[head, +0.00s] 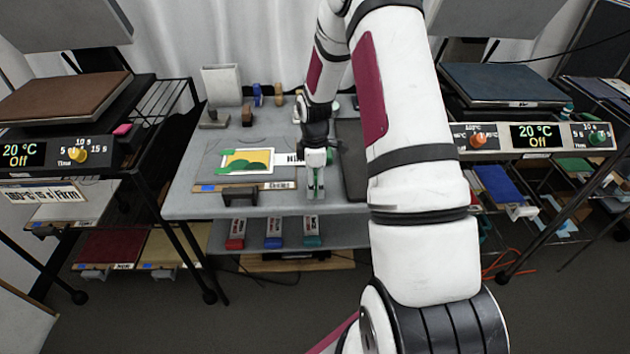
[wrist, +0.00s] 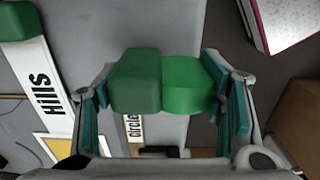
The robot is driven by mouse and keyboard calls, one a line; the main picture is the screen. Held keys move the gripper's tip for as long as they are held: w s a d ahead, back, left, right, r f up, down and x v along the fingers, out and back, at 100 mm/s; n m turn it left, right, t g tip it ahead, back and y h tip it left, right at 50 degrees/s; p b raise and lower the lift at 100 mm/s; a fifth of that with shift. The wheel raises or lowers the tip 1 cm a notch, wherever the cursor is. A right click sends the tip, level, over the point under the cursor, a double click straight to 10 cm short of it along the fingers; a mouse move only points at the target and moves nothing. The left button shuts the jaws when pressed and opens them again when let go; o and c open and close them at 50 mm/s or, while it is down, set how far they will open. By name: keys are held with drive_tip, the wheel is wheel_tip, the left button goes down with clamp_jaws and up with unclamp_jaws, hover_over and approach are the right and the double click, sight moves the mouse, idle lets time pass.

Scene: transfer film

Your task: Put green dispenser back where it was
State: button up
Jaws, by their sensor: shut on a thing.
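In the wrist view, the green dispenser (wrist: 136,82) is a rounded green block with a darker left part and a brighter right part. It sits between the teal fingers of my gripper (wrist: 162,98), which is shut on it. In the head view, my gripper (head: 316,182) points down over the front right part of the grey table (head: 190,202), right of the "Hills" strip. The dispenser is hard to make out there among the green fingers. I cannot tell whether it touches the table.
A green-and-yellow hills picture (head: 247,161) lies left of my gripper. Small blue (head: 257,95) and yellow (head: 278,95) items stand at the back, near a grey stand (head: 221,86). Red (head: 236,235), blue (head: 274,233) and teal (head: 312,232) items sit on the lower shelf. Heat presses flank the table.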

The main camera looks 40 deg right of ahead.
drive_tip(key=shift+f, duration=0.15)
drive_tip(key=o, duration=1)
